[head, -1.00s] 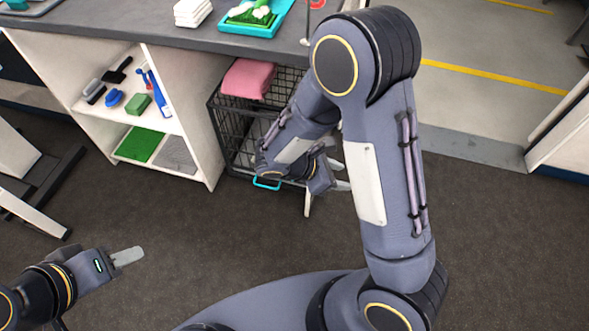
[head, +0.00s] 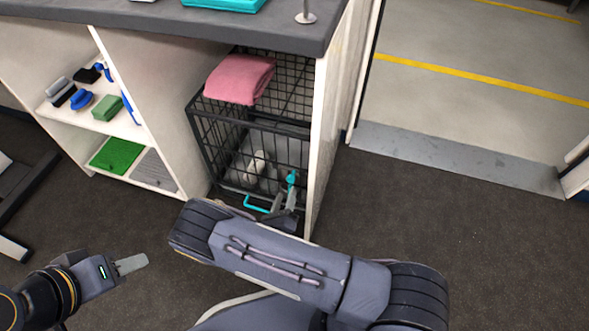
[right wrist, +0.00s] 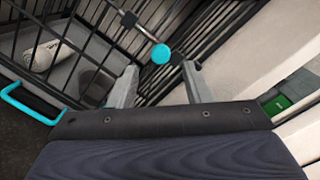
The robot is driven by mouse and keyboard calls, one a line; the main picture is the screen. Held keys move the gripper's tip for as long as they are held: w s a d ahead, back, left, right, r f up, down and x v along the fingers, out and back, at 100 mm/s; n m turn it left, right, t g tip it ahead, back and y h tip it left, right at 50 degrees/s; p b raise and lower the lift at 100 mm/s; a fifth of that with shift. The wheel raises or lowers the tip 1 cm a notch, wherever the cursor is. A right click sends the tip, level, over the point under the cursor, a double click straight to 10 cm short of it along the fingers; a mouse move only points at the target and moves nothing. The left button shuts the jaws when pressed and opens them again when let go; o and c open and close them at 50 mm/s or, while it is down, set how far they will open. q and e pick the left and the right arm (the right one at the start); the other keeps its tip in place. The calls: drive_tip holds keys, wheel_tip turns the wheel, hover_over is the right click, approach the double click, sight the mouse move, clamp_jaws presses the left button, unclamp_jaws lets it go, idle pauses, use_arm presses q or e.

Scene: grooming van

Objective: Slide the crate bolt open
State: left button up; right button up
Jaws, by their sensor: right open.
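The black wire crate (head: 228,135) stands under the counter. Its bolt has a teal ball knob (right wrist: 161,54) on a metal rod in the right wrist view. The teal knob also shows in the head view (head: 291,178) near the crate's front right side. My right gripper (right wrist: 158,78) is open, its two fingers pointing at the knob, one on each side of it in the picture. I cannot tell whether they touch it. In the head view my right forearm partly hides that gripper. My left gripper (head: 132,264) is low at the left, away from the crate; its finger gap is not visible.
A teal handle (head: 258,205) sits low on the crate front. A pink towel (head: 240,78) lies on top of the crate, and a pale object (right wrist: 42,56) is inside. A white panel (head: 325,140) stands close right of the crate.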

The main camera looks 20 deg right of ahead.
sight(290, 182)
drive_tip(key=b+x, duration=0.2)
drive_tip(key=x, duration=0.5)
drive_tip(key=shift+f, duration=0.15)
drive_tip(key=shift+w+d, duration=0.2)
drive_tip(key=shift+w, duration=0.1)
drive_tip(key=shift+c, duration=0.3)
clamp_jaws()
